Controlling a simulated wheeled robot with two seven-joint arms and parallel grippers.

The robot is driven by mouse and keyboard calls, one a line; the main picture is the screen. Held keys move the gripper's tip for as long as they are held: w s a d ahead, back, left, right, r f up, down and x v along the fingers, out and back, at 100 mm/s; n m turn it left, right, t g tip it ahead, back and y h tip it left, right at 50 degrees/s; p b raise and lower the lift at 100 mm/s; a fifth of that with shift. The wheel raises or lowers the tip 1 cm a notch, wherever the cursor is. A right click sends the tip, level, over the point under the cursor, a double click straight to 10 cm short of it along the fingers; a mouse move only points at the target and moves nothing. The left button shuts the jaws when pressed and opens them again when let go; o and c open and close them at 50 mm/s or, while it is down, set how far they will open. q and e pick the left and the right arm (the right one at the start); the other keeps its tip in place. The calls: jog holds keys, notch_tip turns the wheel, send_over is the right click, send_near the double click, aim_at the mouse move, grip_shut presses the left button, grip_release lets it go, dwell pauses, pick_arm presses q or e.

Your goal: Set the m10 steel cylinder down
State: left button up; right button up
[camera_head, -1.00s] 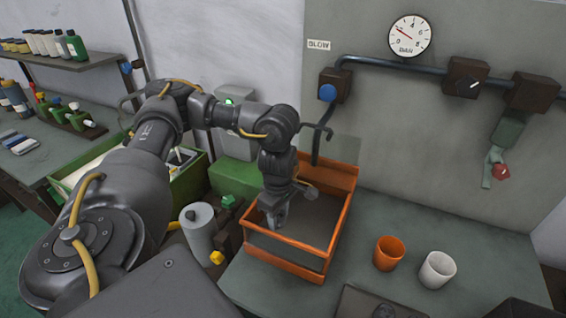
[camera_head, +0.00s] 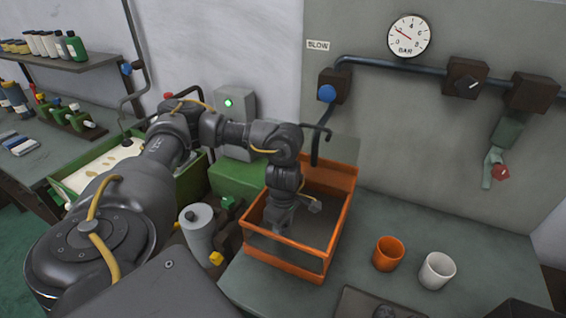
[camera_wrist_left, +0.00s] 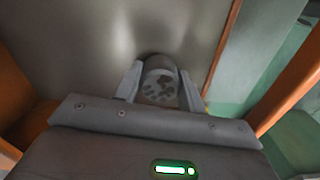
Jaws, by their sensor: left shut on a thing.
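My left gripper (camera_head: 279,226) points down inside an orange-framed bin (camera_head: 335,235) on the bench. In the left wrist view, its two fingers (camera_wrist_left: 160,90) are shut on the m10 steel cylinder (camera_wrist_left: 160,76), a small grey round piece with dark marks on its end face. The cylinder is between the fingertips, over the bin's grey floor (camera_wrist_left: 90,35). I cannot tell whether it touches the floor. In the head view the cylinder is hidden by the gripper and the bin's front wall. My right gripper is not in view.
An orange cup (camera_head: 388,254) and a white cup (camera_head: 437,270) stand right of the bin. A grey cylindrical machine part (camera_head: 197,232) stands left of it. A gauge panel (camera_head: 420,130) rises behind. The bench between bin and panel is clear.

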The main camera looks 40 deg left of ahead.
pick_arm(q)
jog(key=o, duration=0.8)
jog(key=shift+f, duration=0.2)
jog(key=o, duration=0.5)
jog(key=shift+r, duration=0.1)
jog(key=shift+r, duration=0.25)
notch_tip(320, 180, up, 10)
jog(key=shift+r+p, duration=0.1)
jog(key=shift+p, duration=0.35)
jog(key=shift+r, duration=0.8)
